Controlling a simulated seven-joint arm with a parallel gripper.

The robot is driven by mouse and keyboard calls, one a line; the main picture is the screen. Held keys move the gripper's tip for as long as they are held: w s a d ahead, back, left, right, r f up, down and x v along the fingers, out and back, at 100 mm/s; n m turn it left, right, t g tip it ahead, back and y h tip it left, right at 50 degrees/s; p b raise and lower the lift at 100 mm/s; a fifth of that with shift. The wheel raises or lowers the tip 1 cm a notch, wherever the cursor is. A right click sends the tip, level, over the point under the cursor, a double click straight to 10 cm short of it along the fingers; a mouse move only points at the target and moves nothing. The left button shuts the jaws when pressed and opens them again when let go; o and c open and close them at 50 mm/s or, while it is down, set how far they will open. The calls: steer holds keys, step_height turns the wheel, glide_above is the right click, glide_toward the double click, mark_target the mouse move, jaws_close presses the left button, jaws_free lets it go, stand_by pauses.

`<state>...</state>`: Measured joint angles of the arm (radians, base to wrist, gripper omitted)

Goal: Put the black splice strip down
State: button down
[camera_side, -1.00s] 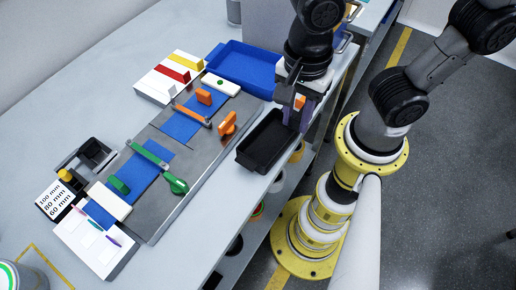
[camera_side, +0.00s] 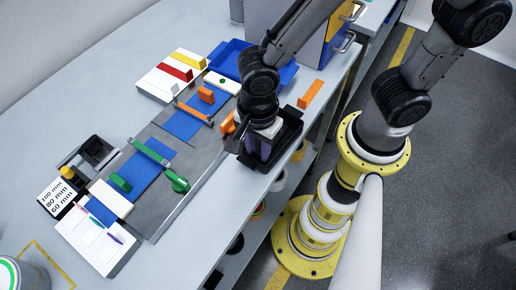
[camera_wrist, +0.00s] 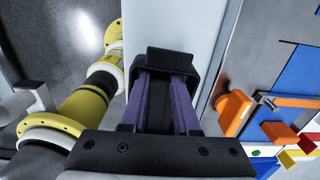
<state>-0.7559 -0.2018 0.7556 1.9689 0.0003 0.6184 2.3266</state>
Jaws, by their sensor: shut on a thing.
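My gripper (camera_side: 259,150) is low over the black tray (camera_side: 291,128) at the table's front edge in the side view. Its purple fingers also show in the wrist view (camera_wrist: 165,85), shut with a dark piece at their tips. This piece, which looks like the black splice strip (camera_wrist: 170,59), stands out against the dark tray only poorly. In the side view the strip is hidden by my gripper and the tray walls. I cannot tell whether it touches the tray floor.
Left of the tray lies a grey fixture plate (camera_side: 200,165) with blue areas, a green-handled clamp (camera_side: 175,181) and orange clamps (camera_side: 206,95). A blue tray (camera_side: 226,49) is behind.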

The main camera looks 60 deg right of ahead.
steer(key=shift+f, duration=0.1)
steer(key=c, duration=0.9)
jaws_free()
steer(key=shift+c, duration=0.2)
step_height(320, 180, up, 11)
steer(key=s+d+r+n+t, duration=0.2)
steer(key=d+r+n, duration=0.2)
steer(key=d+n, duration=0.5)
steer(key=s+d+r+n+t, duration=0.1)
steer(key=d+r+n+t, duration=0.2)
steer(key=d+n, duration=0.6)
steer(key=shift+s+d+r+t, duration=0.3)
steer(key=shift+s+d+r, duration=0.05)
steer(key=shift+d+r, duration=0.2)
